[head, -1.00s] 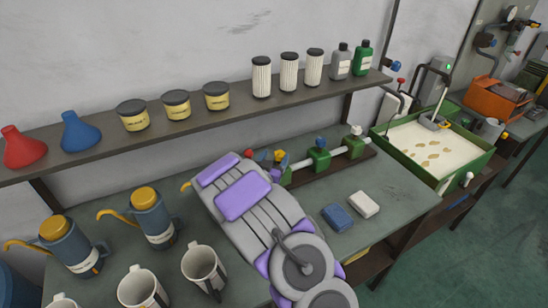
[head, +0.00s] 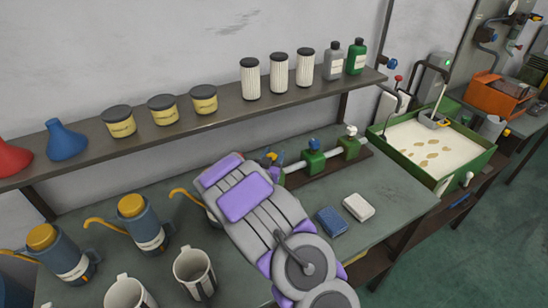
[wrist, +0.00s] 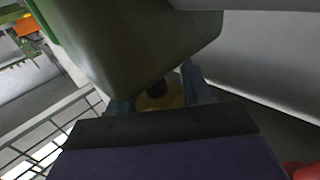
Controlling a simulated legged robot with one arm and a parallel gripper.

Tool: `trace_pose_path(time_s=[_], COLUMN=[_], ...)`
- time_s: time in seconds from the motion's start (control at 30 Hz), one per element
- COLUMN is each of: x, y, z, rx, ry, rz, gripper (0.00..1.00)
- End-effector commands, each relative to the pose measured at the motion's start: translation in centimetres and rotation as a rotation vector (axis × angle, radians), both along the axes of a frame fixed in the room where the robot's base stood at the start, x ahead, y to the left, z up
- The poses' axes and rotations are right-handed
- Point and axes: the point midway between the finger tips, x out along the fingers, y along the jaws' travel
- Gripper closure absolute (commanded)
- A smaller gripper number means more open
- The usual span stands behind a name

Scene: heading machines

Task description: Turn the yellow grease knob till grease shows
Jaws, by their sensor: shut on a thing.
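The yellow grease knob (head: 271,156) shows just past the far end of my arm in the head view. In the wrist view the yellow knob (wrist: 150,103), with a dark centre, sits between two blue fingers. My gripper (wrist: 160,95) is shut on it. The green block (wrist: 110,45) looms close above the knob in the wrist view. My arm hides most of the knob's block in the head view. I see no grease at the knob, but its outlet is hidden.
On the same pipe are a blue knob (head: 314,143) and a white knob (head: 351,130). A shelf (head: 225,113) with jars and filters runs above. Oil cans, mugs (head: 194,272), a blue sponge (head: 332,221) and a white block (head: 358,207) stand on the bench.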

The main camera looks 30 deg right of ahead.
Motion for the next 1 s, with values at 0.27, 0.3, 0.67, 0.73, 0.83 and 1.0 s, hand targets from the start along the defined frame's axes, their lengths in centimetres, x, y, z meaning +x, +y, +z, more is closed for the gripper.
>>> trace_pose_path(time_s=[0.27,0.3,0.67,0.73,0.83,1.0], x=[-0.72,-0.72,-0.64,-0.61,-0.65,-0.55], y=[-0.33,-0.3,-0.31,-0.3,-0.36,-0.32], z=[-0.38,-0.37,-0.27,-0.23,-0.21,-0.08], rx=[0.004,0.004,0.003,0.003,0.002,0.0], ry=[0.009,0.009,0.006,0.006,0.006,0.005], rz=[-0.018,-0.017,0.007,0.03,0.076,0.199], gripper=[0.82,0.82,0.82,0.82,0.82,0.82])
